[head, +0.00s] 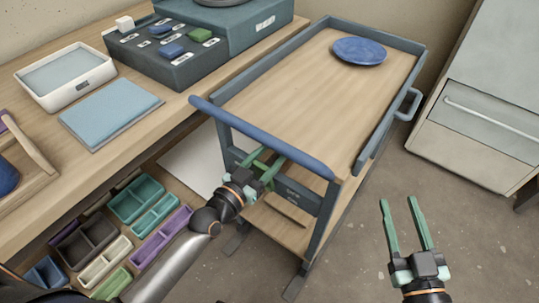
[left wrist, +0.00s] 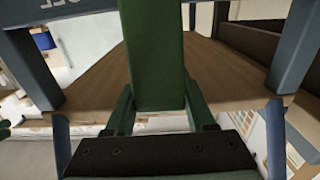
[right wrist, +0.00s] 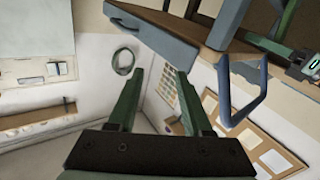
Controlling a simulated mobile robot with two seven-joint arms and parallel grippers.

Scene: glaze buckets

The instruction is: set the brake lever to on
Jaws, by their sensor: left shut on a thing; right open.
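The cart (head: 300,75) stands beside the workbench, with a blue push handle (head: 262,136) along its near end. The green brake lever (left wrist: 152,55) runs between the fingers of my left gripper (left wrist: 160,115) in the left wrist view. That gripper is shut on it, below the push handle at the cart's near end. In the head view the lever is mostly hidden by the gripper. Lettering shows on the dark crossbar (head: 295,193) but is too small to read. My right gripper (head: 407,205) is open and empty, to the right of the cart.
A blue plate (head: 360,51) lies on the cart top. The workbench (head: 120,150) at left holds a white tray (head: 65,80), a blue slab (head: 110,112) and a dark block rack (head: 165,60). Coloured bins (head: 137,200) sit below. A pale cabinet (head: 480,100) stands at right; floor between is clear.

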